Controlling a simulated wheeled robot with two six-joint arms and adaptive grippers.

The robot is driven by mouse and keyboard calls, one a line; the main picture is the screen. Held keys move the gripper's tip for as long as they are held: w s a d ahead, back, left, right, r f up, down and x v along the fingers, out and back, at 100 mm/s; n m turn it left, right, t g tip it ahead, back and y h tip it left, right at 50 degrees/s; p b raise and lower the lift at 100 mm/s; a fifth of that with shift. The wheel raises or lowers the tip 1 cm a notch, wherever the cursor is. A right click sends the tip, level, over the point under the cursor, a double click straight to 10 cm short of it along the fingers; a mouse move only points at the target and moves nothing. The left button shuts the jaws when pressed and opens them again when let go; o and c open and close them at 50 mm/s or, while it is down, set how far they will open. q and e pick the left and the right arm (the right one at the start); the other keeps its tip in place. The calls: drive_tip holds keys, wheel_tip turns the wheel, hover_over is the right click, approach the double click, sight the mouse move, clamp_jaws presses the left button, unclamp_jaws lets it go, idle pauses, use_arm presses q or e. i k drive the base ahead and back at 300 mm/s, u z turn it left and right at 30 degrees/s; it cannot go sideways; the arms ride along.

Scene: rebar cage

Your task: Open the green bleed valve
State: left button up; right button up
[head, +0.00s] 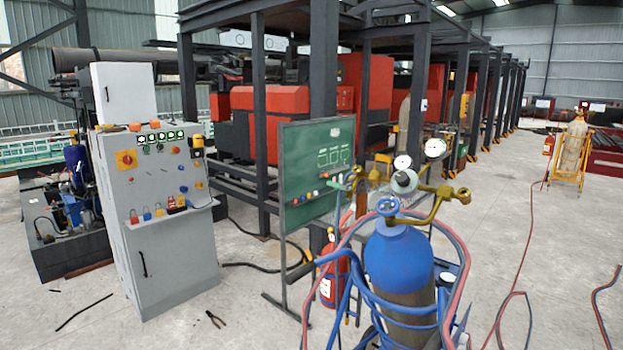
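A blue-topped gas cylinder (400,262) stands upright in the right foreground. A brass regulator (432,206) with round gauges sits at its top, with a blue knob (388,206) in front. A small green part (338,184) shows at the left end of the fittings, close in front of the green board. I cannot tell whether it is the bleed valve. The hydraulic unit (78,190) at the far left is partly hidden by the grey cabinet, and no green valve can be made out on it. Neither of my grippers shows.
A grey control cabinet (165,245) stands at left with buttons, lamps and padlocks. A green board (316,160) and red extinguisher (333,275) stand behind the cylinder. Pliers (215,319) and hoses (508,310) lie on the floor. The floor at right is mostly clear.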

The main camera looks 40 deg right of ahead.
sight(330, 184)
drive_tip(key=z, duration=0.25)
drive_tip(key=i, duration=1.15)
drive_tip(key=z, duration=1.3)
drive_tip(key=i, duration=0.8)
drive_tip(key=z, duration=0.9)
